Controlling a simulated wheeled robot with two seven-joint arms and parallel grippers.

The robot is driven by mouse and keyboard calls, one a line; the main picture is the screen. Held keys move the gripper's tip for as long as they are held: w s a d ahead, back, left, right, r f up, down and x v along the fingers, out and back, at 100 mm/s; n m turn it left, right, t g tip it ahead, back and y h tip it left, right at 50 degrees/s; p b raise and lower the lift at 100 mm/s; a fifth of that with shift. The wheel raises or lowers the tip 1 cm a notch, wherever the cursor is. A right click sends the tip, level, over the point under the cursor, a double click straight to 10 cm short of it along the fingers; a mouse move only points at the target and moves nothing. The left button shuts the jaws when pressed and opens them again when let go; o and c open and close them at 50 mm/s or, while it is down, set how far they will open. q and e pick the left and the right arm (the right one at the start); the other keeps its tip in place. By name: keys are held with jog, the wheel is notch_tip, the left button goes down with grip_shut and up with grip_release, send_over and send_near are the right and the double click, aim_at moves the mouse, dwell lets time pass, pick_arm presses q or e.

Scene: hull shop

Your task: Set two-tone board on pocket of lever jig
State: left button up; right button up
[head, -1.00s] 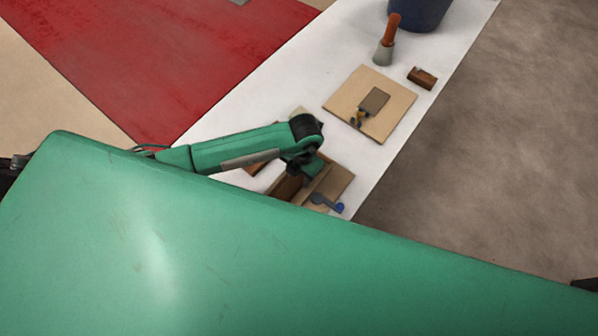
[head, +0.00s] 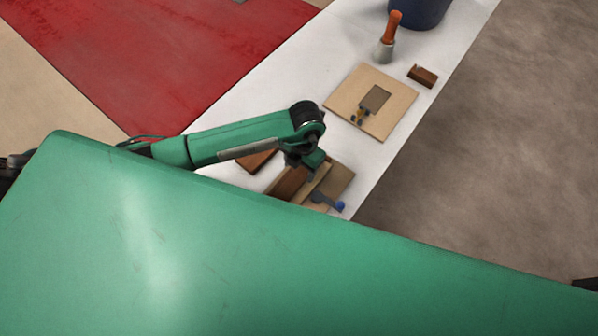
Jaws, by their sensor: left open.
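The lever jig (head: 340,186) is a brown base on the white bench, with a grey lever ending in a blue knob at its near right side. The two-tone board (head: 289,183), dark brown with a tan strip along its right, appears to lie at or over the jig's left part. I cannot tell whether it is seated in the pocket, which is hidden. My left gripper (head: 312,172) is open, just above the board's far end. I cannot tell whether it touches it. My green body covers the near side. My right gripper is not in view.
A light square board (head: 395,110) with a dark rectangle and small clamp lies farther along the bench. Beyond are an orange-handled tool (head: 391,35), a brown block (head: 423,76) and a dark blue bucket (head: 420,12). Another brown piece (head: 255,161) lies beneath my left arm.

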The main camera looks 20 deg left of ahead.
aim_at(302, 172)
pick_arm(q)
notch_tip(302, 172, up, 9)
jog(key=w+b, duration=0.1)
jog(key=b, duration=0.1)
jog(key=shift+d+f, duration=0.15)
jog(key=shift+d, duration=0.05)
